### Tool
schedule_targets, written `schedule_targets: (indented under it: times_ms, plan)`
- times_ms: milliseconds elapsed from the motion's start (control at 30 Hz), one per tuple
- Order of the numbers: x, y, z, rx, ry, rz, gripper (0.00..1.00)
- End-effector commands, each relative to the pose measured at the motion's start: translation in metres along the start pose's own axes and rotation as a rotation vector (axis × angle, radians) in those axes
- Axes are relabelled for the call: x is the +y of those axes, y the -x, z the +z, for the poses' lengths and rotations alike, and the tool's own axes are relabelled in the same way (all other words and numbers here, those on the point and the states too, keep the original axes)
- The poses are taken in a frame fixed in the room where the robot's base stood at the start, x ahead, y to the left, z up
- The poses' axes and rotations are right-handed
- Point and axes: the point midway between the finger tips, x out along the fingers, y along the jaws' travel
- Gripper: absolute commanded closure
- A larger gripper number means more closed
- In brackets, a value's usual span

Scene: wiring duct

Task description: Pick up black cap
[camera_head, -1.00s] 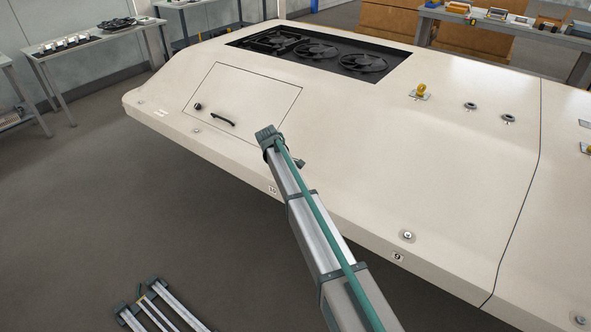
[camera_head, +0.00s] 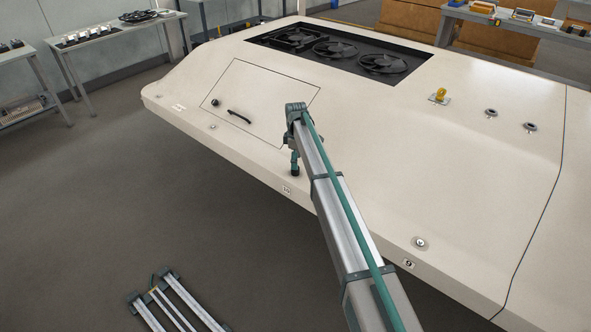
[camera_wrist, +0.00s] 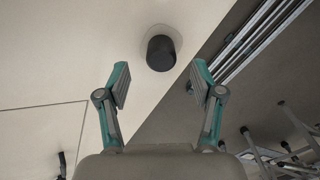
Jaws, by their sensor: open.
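The black cap (camera_wrist: 160,53) is a short dark cylinder on a pale round base on the cream panel (camera_wrist: 80,50). In the wrist view it sits top centre, just beyond and between my fingertips, touching neither. My gripper (camera_wrist: 160,84) is open and empty, with its two teal and grey fingers spread. In the head view my gripper (camera_head: 294,162) hangs over the panel's front edge near label 10. A dark spot at its lower tip may be the cap; I cannot tell there.
The panel has a hatch with a black handle (camera_head: 239,117) and a dark knob (camera_head: 216,102) on the left. A fan recess (camera_head: 338,52) is at the back. A yellow knob (camera_head: 440,94) and bolts lie to the right. Metal rails (camera_head: 178,303) stand at the lower left.

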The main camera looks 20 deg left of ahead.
Motion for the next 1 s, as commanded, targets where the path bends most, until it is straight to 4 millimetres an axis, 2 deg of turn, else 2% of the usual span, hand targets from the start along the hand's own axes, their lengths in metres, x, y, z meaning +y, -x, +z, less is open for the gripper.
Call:
schedule_targets:
  times_ms: [400,633,667,900,1000]
  plan:
    - [-0.002,-0.046,-0.003,-0.001,-0.001,-0.001,0.33]
    - [-0.002,-0.049,-0.003,0.0,-0.001,0.0,0.33]
    - [-0.002,-0.049,-0.003,0.0,-0.001,0.0,0.37]
    - [-0.002,-0.049,-0.003,-0.001,-0.001,0.0,0.77]
    - [-0.002,-0.049,-0.003,-0.001,-0.001,0.0,0.79]
